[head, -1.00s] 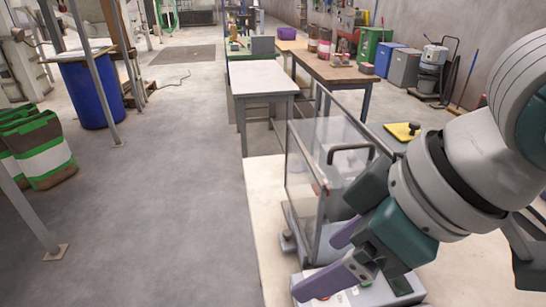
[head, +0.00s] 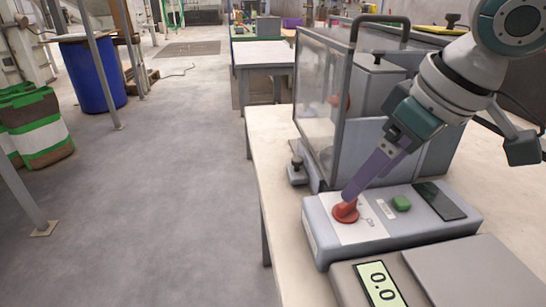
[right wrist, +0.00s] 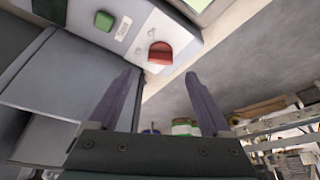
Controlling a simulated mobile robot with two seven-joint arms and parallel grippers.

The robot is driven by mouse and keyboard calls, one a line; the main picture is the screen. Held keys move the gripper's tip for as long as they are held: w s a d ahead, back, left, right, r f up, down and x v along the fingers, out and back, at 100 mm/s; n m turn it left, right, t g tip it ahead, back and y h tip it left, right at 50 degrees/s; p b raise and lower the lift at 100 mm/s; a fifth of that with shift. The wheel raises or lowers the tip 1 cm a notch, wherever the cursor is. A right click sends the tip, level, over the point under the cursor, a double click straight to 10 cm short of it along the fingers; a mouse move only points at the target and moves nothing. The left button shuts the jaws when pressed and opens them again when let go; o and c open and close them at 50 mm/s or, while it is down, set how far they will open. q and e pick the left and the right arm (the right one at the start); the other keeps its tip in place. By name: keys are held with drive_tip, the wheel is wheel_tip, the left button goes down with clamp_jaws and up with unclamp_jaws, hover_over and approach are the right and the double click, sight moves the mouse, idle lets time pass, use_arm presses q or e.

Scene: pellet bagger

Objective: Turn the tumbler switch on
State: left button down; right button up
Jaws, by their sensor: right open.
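A red switch (head: 345,212), which I take for the tumbler switch, sits on the white label plate at the left end of a grey control box (head: 315,240). My right gripper (head: 350,192) reaches down to it from the upper right, its purple fingertips close to the switch in the picture. In the right wrist view the fingers are apart and empty, and the red switch (right wrist: 160,53) lies just beyond the gap between their tips. Whether a finger touches it, I cannot tell. My left gripper is not in view.
A green button (head: 401,203) and a dark display (head: 440,200) are on the same box. A clear-walled machine (head: 322,90) with a dark handle stands behind it. A scale with a lit readout (head: 381,284) is in front.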

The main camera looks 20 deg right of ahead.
sight(349, 214)
drive_tip(key=b+x, duration=0.1)
drive_tip(key=x, duration=0.4)
drive_tip(key=shift+w+f, duration=0.1)
drive_tip(key=shift+f, duration=0.25)
drive_tip(key=shift+a, duration=0.1)
clamp_jaws()
